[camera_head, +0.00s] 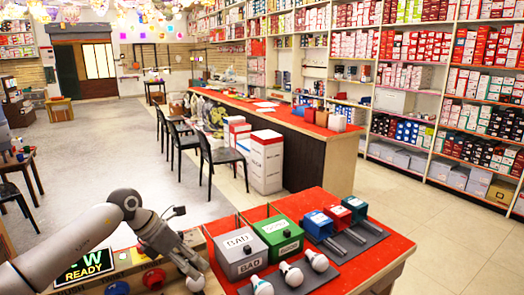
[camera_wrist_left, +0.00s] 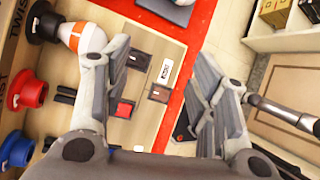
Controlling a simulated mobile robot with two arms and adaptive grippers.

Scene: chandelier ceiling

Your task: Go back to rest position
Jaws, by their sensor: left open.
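My left arm enters the head view from the lower left, over a control board (camera_head: 125,262) beside the red worktop. My right gripper is not seen in either view.
A grey BAD bin (camera_head: 240,262) and a green bin (camera_head: 280,240) stand on the red table, with white bulbs (camera_head: 291,274) in front. Coloured knobs (camera_wrist_left: 28,93) line the panel. Chairs and a long counter stand beyond.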

